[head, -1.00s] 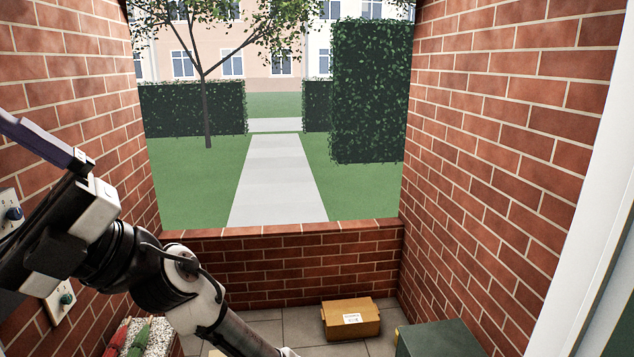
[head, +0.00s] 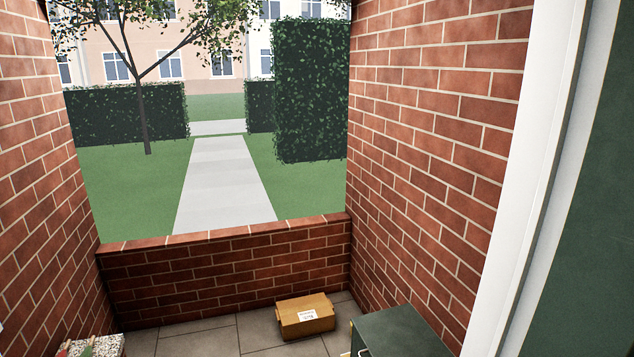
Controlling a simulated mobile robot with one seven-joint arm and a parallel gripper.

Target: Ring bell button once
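No bell button shows clearly in the head view now. A sliver of something pale (head: 1,327) sits at the left picture edge on the left brick wall, too small to make out. My gripper and arm are out of view, so I cannot see whether the gripper is open or shut.
Brick walls stand left (head: 30,150) and right (head: 430,130), with a low brick wall (head: 230,265) ahead. A cardboard box (head: 290,325) and a dark green box (head: 395,330) are on the paved floor. A speckled block (head: 100,346) is lower left. A green door (head: 590,220) with white frame is right.

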